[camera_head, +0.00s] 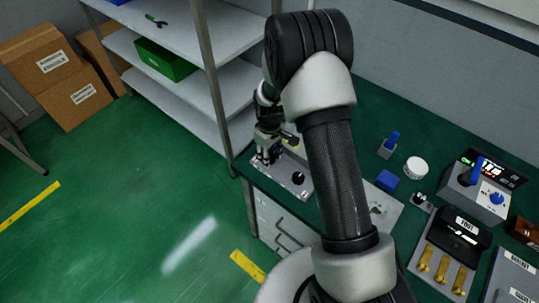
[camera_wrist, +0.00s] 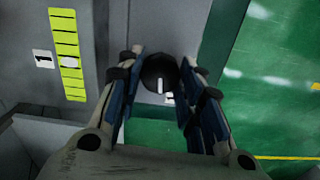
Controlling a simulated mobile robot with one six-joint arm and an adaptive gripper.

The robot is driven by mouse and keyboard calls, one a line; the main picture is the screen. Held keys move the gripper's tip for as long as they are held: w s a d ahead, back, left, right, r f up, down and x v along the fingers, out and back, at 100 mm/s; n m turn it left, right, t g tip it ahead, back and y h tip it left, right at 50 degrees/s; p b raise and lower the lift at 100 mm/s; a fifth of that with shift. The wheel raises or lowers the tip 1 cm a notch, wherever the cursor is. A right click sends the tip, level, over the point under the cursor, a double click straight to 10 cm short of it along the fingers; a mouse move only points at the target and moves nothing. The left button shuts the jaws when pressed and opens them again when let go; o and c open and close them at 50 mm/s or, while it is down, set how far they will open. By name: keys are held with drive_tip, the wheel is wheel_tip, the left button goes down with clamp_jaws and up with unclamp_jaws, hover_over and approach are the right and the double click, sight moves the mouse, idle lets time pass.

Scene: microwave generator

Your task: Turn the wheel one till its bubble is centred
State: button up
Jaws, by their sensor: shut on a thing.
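The wheel (camera_wrist: 160,72) is a round black knob with a white pointer line, between my fingers in the wrist view. My gripper (camera_wrist: 162,66) is shut on it, one finger on each side. A yellow-green vial (camera_wrist: 66,25) with black marks lies to the left, beside a white label "1" (camera_wrist: 43,59). Its pale bubble (camera_wrist: 70,62) sits slightly below the vial's middle in the picture. In the head view my gripper (camera_head: 266,157) is low over the grey panel (camera_head: 302,191), where the held wheel is hidden. Another black knob (camera_head: 298,178) is on this panel.
The panel stands at the left edge of the green bench. A shelf post (camera_head: 212,75) rises close behind my gripper. A blue block (camera_head: 387,181), a white round pot (camera_head: 416,168) and several devices stand to the right. Green floor lies left of the bench.

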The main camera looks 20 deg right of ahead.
idle(0.3)
drive_tip(key=o, duration=1.1)
drive_tip(key=shift+c, duration=0.2)
wheel_tip(320, 180, up, 12)
idle(0.4)
